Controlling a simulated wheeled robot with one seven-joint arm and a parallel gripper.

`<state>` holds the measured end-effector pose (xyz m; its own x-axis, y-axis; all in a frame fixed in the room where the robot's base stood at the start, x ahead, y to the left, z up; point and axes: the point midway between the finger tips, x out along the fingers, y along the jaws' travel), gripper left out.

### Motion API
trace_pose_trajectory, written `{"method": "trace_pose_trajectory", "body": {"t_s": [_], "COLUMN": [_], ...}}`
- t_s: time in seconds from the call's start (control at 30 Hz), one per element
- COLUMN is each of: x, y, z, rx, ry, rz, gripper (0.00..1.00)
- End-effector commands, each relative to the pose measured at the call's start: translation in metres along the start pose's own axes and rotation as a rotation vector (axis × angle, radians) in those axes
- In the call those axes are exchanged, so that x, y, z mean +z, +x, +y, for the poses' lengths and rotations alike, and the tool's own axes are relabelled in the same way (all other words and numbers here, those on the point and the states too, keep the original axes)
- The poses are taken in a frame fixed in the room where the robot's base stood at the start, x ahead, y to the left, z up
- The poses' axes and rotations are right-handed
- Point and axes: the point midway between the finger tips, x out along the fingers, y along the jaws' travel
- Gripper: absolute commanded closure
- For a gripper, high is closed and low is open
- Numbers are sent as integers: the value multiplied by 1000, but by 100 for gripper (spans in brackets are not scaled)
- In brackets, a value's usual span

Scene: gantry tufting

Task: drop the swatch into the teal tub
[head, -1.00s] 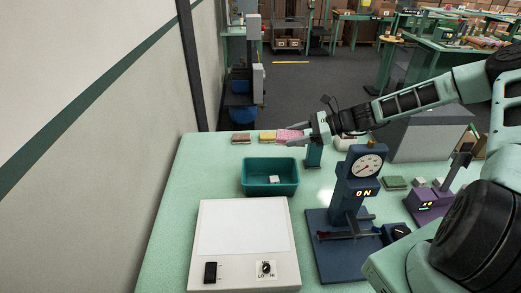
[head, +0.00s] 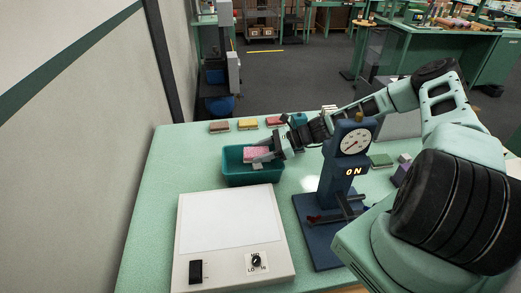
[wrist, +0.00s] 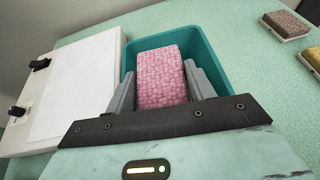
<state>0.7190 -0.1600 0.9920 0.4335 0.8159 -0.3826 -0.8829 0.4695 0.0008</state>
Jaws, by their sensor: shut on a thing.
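The teal tub (head: 236,180) stands on the green table behind the white panel box. It also shows in the wrist view (wrist: 205,50). My gripper (head: 262,158) is shut on a pink patterned swatch (head: 254,154). The swatch shows between the two grey fingers in the wrist view (wrist: 161,75). In both views the gripper and swatch are over the tub's opening. The exact height above the tub floor is hard to tell. The swatch and fingers hide much of the tub's inside.
The white panel box (head: 230,220) with a knob lies in front of the tub. A blue gauge stand (head: 340,190) reading "ON" stands to the right. Several swatches, including a brown one (head: 220,127), lie behind the tub. Table left of the tub is clear.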

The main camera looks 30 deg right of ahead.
Motion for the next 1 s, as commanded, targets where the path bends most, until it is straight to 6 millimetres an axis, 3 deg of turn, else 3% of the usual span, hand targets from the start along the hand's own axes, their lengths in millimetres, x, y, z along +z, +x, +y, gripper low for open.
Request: {"method": "trace_pose_trajectory", "body": {"t_s": [0.1,0.4,0.43,0.5,0.83,1.0], "x": [-10,-10,-10,-10,-11,-14], "y": [4,4,4,4,2,-18], "z": [0,0,0,0,0,-1], "rx": [0,0,0,0,-1,-3], "ry": [1,0,0,0,-1,-2], "rz": [-1,0,0,0,0,3], "gripper": [68,68,38,21,21,21]}}
